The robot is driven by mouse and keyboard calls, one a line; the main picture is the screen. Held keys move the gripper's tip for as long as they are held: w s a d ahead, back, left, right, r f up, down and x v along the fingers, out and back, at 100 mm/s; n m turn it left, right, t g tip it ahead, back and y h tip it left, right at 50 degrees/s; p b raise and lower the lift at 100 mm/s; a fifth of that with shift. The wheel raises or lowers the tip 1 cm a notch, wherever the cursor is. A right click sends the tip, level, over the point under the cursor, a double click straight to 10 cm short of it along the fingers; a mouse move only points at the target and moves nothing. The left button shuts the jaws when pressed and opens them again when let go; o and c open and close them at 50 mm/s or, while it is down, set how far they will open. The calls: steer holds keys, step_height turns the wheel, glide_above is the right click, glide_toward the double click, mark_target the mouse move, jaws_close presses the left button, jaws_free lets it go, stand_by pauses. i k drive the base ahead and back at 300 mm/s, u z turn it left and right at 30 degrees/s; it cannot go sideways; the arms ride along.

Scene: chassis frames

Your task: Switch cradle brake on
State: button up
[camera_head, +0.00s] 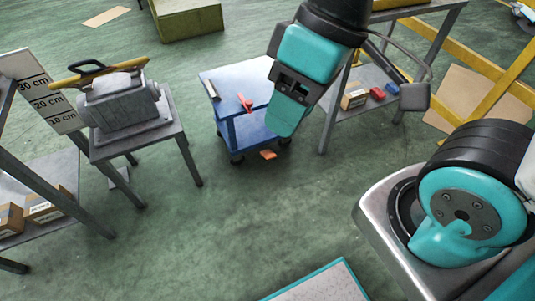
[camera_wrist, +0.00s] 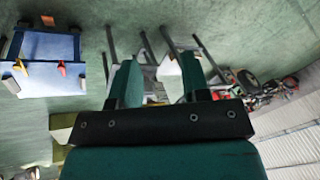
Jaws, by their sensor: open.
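A blue wheeled cart (camera_head: 258,127) stands on the floor in the middle of the head view. A small red lever-like piece (camera_head: 244,103) is on its top; I cannot tell whether this is the cradle brake. The cart also shows at the upper left of the wrist view (camera_wrist: 45,80), with a red piece (camera_wrist: 61,70) and a yellow piece (camera_wrist: 21,66) at its near side. My gripper (camera_wrist: 160,72) is open, its two teal fingers apart with nothing between them. In the head view the end of my arm hides the cart's right part.
A grey machine housing (camera_head: 125,107) with a yellow bar and black handle sits on a metal stand left of the cart. A shelf with a carton (camera_head: 354,96) and red and blue boxes stands to the right. An orange piece (camera_head: 268,154) lies by the cart.

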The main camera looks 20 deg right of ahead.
mark_target(269, 155)
steer(key=k, duration=0.55)
steer(key=z, duration=1)
steer(key=i, duration=1.35)
steer(key=u, duration=0.6)
steer(key=i, duration=0.35)
steer(key=u, duration=0.4)
